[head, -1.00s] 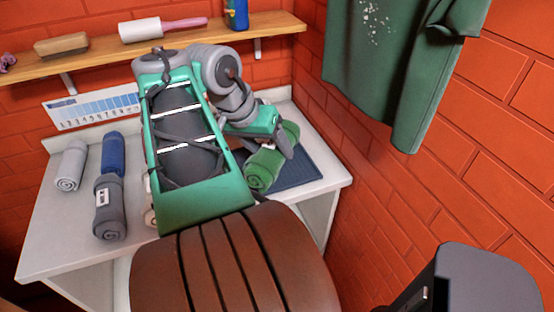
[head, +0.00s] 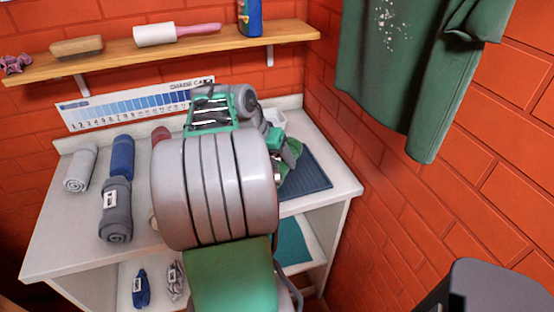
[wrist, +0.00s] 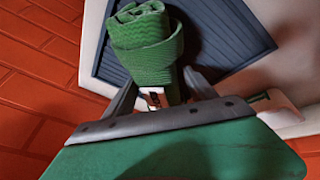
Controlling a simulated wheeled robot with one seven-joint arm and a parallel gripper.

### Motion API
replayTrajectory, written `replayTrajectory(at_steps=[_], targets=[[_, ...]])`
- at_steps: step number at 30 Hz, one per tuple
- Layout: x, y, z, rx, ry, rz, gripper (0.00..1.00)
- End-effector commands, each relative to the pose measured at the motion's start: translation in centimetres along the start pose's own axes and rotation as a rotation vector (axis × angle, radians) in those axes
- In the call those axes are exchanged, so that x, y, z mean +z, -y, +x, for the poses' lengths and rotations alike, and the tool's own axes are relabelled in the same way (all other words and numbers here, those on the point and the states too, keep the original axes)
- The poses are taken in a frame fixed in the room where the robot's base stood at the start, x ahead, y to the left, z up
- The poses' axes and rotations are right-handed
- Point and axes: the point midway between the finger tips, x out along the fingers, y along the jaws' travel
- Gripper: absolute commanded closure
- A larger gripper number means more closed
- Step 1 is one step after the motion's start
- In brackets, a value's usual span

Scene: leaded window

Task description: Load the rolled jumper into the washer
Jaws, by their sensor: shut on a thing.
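A rolled green knit jumper (wrist: 146,45) with a small red-and-white label is held between the two fingers of my gripper (wrist: 160,95) in the wrist view. The ribbed blue mat (wrist: 222,35) shows behind the roll. In the head view the green roll (head: 292,154) is mostly hidden behind my arm, at the mat's (head: 307,175) left side. I cannot tell whether it touches the mat. My gripper's fingers are hidden in the head view. No washer can be clearly made out.
Grey (head: 81,168), blue (head: 122,157) and labelled dark grey (head: 116,210) rolls lie on the white counter (head: 60,225). A red roll (head: 160,135) is partly hidden. A wooden shelf (head: 190,50) runs above. A green garment (head: 400,80) hangs at right. A dark object (head: 500,285) stands lower right.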

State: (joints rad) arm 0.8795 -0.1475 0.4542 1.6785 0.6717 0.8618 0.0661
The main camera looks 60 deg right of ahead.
Motion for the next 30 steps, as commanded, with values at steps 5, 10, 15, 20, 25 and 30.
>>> replayTrajectory(at_steps=[5, 10, 15, 20, 25, 30], targets=[[0.1, 0.1, 0.3, 0.000, -0.001, 0.000, 0.89], [0.1, 0.1, 0.3, 0.000, 0.001, -0.001, 0.23], [0.1, 0.1, 0.3, 0.001, 0.001, -0.001, 0.13], [0.1, 0.1, 0.2, 0.000, 0.000, -0.001, 0.13], [-0.1, 0.1, -1.3, -0.002, -0.003, -0.003, 0.13], [-0.2, 0.1, -5.5, -0.003, -0.004, -0.003, 0.13]])
